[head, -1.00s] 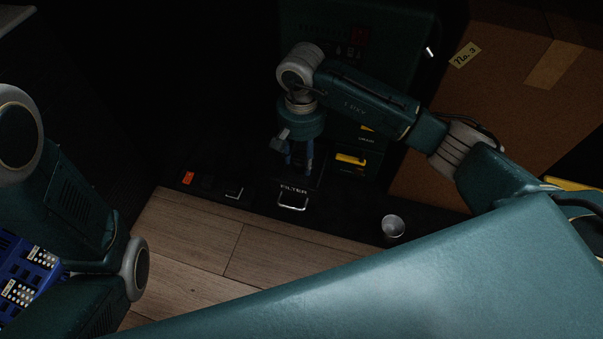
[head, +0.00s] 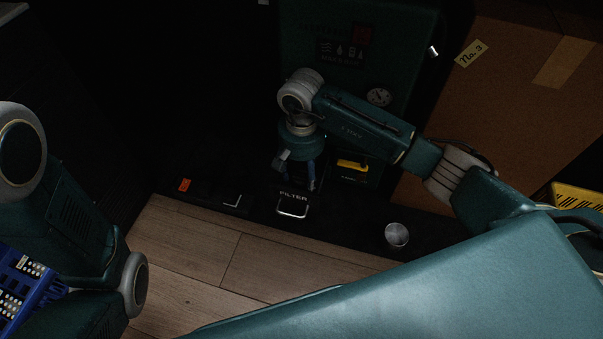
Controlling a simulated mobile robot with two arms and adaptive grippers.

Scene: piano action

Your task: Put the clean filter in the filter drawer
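The filter drawer (head: 292,206) shows as a dark front marked FILTER with a pale metal handle, low in the middle of the head view. My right gripper (head: 297,182) points down just above and behind the drawer's label. Its blue fingers show, but the scene is dark and I cannot tell whether they are apart or hold something. I cannot make out a clean filter. My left arm is at the left edge; its gripper is not in view.
A dark green machine (head: 335,25) with a gauge stands behind my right arm. A cardboard box (head: 500,120) marked No. 3 stands at the right. A small metal cup (head: 396,235) is right of the drawer. An orange item (head: 184,185) lies left. Wooden floor (head: 190,240) is clear in front.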

